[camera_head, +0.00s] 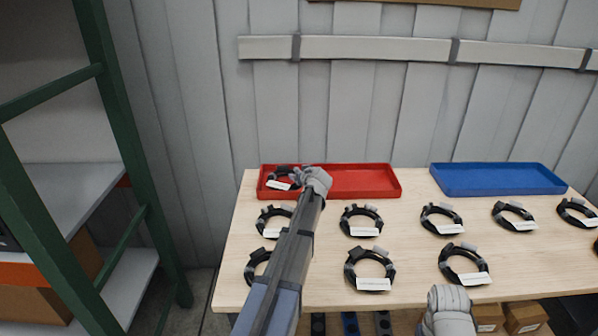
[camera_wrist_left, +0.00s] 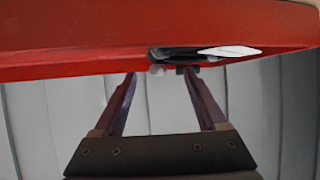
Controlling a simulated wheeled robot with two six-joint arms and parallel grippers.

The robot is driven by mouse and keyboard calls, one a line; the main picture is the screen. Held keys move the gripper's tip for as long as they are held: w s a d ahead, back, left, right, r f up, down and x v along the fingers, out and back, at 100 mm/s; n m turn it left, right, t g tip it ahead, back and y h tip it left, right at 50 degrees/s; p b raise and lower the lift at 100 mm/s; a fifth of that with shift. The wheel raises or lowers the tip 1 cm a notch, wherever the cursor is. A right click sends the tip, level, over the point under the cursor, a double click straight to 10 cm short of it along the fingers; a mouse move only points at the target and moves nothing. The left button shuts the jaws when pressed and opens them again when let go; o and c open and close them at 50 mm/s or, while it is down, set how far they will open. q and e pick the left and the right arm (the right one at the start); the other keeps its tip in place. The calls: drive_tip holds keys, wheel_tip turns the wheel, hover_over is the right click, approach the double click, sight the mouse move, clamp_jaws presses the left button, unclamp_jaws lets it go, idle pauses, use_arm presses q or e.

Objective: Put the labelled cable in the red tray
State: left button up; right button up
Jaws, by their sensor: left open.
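The red tray (camera_head: 358,181) lies at the back left of the table. A black coiled cable (camera_head: 283,172) with a white label lies in the tray's left end; the cable (camera_wrist_left: 180,54) and its label also show in the left wrist view. My left gripper (camera_head: 303,177) is over the tray, just right of this cable. Its jaws (camera_wrist_left: 158,76) are open with nothing between them, and the cable is apart from them. Several other black coils, such as one (camera_head: 361,220), lie on the table with white labels too small to read. My right gripper (camera_head: 448,302) is low at the front edge; its fingers cannot be made out.
An empty blue tray (camera_head: 498,180) lies at the back right of the wooden table (camera_head: 330,285). My left arm crosses the coils at the left and partly hides one. A green-framed shelf (camera_head: 120,130) stands left of the table. A grey wall is close behind.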

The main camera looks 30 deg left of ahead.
use_arm(q)
drive_tip(key=p+v, duration=0.2)
drive_tip(key=v, duration=0.5)
drive_tip(key=shift+d+r+p, duration=0.1)
drive_tip(key=shift+p, duration=0.25)
use_arm(e)
wheel_tip(320, 180, up, 3)
drive_tip(key=shift+r, duration=0.2)
use_arm(q)
drive_tip(key=shift+s, duration=0.1)
